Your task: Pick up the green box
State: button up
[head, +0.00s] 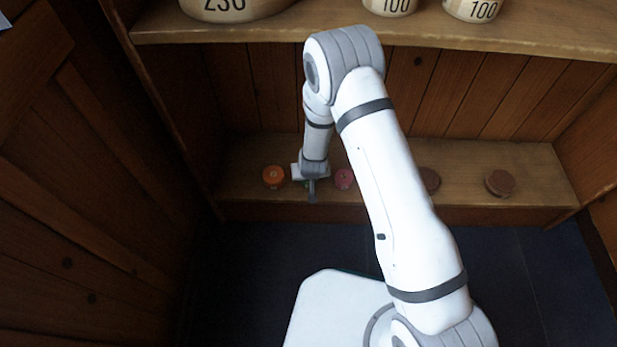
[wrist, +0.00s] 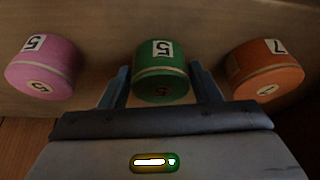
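The green box (wrist: 162,78) is a round, drum-shaped piece with a pale band and white labels reading 5. In the wrist view it stands on the wooden shelf between the two fingers of my gripper (wrist: 158,75). The fingers are spread, one on each side of it. A small gap shows at the left finger; the right finger is very close, and I cannot tell if it touches. In the head view my gripper (head: 311,190) is over the low shelf and hides nearly all of the green box.
An orange drum (wrist: 267,70) and a pink drum (wrist: 44,68) stand close on either side of the green box. Two brown drums (head: 429,180) (head: 500,183) stand farther right on the low shelf (head: 465,178). An upper shelf (head: 250,32) with numbered containers overhangs behind.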

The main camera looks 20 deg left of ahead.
jog(key=c, duration=0.6)
